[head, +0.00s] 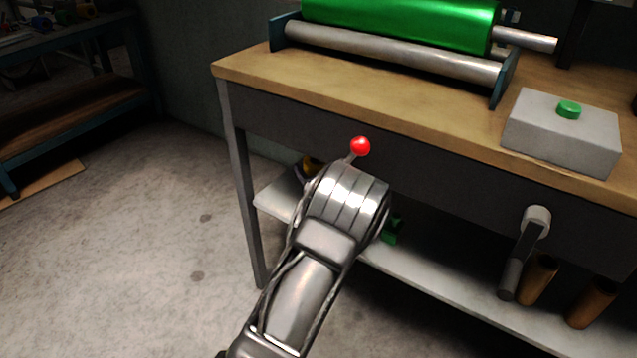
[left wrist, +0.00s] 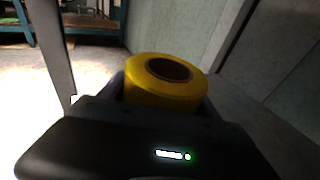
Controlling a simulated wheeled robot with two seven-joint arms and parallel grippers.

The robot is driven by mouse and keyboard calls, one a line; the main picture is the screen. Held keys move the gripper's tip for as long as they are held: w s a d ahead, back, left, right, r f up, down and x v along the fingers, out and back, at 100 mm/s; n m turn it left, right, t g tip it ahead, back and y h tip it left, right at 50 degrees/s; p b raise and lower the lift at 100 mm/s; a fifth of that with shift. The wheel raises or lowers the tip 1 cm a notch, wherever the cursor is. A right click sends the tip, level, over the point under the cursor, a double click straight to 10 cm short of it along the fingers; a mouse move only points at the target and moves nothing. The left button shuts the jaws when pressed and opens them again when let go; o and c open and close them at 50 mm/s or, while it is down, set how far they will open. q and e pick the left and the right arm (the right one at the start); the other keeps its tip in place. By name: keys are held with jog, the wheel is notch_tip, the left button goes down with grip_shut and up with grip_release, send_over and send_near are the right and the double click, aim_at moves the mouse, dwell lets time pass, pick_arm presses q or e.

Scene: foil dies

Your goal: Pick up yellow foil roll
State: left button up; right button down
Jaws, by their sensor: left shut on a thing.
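The yellow foil roll (left wrist: 165,92) is in the left wrist view, between the fingers of my left gripper (left wrist: 163,100), with its dark round core opening facing up toward the camera. The left gripper is shut on it. In the head view my left arm reaches in from below to the lower shelf, and the arm hides the gripper's fingers. A small yellow-brown patch shows just left of the wrist there; I cannot tell if it is the roll. My right gripper is in neither view.
The workbench (head: 258,78) carries a green foil roll (head: 400,20) on rollers and a grey box (head: 548,135) with a green button. A red knob (head: 360,146) rises beside my wrist. The lower shelf (head: 420,275) holds brown tubes (head: 592,302). Open floor lies left.

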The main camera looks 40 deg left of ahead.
pick_arm(q)
jog(key=c, duration=0.7)
jog(key=shift+c, duration=0.2)
jog(key=shift+r, duration=0.1)
